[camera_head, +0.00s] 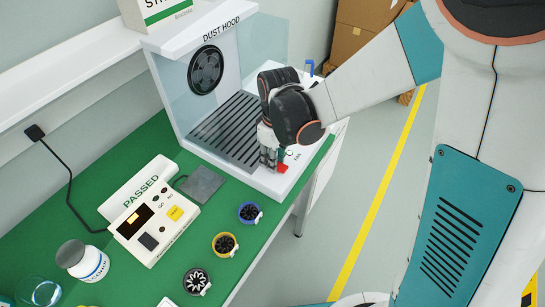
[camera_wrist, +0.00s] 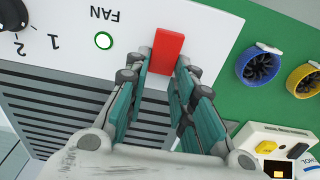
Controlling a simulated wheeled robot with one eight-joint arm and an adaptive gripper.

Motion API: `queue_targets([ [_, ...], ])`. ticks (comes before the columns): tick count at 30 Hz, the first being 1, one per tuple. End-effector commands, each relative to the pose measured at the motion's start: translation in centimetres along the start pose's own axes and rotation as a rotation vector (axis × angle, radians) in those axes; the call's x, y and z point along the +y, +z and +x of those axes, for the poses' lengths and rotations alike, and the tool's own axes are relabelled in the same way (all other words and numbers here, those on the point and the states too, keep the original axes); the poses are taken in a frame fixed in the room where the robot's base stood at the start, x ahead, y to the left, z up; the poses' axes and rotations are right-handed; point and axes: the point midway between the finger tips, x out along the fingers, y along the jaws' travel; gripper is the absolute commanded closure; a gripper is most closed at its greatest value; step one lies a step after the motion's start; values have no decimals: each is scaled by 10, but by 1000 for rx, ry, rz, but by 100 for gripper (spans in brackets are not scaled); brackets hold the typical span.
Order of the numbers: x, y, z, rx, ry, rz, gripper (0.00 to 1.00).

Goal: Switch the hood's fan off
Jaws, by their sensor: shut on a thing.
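The dust hood (camera_head: 190,42) is a white box with clear side panels, a dark round fan (camera_head: 206,70) in its back and a slatted grille. On its front strip is a red switch (camera_head: 282,168), also in the wrist view (camera_wrist: 168,48), near the word FAN. Beside it is a green-ringed round mark or lamp (camera_wrist: 103,40); I cannot tell if it is lit. My gripper (camera_head: 271,160) reaches down over the strip. Its fingers (camera_wrist: 165,68) are closed on the red switch, one on each side. The switch's lower end is partly hidden between them.
A numbered dark knob (camera_wrist: 12,15) sits on the same strip. Small fans, blue (camera_head: 249,212), yellow (camera_head: 225,244) and dark grey (camera_head: 196,281), lie on the green table near a tester marked PASSED (camera_head: 150,215). A white jar (camera_head: 82,260) stands at left. Open floor lies right.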

Motion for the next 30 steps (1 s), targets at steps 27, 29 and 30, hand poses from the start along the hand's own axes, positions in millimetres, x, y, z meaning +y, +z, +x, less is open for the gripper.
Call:
queue_targets([
  [27, 0, 7, -4, 243, 1, 1, 57],
  [29, 0, 7, -4, 243, 1, 1, 57],
  [30, 0, 7, -4, 243, 1, 1, 57],
])
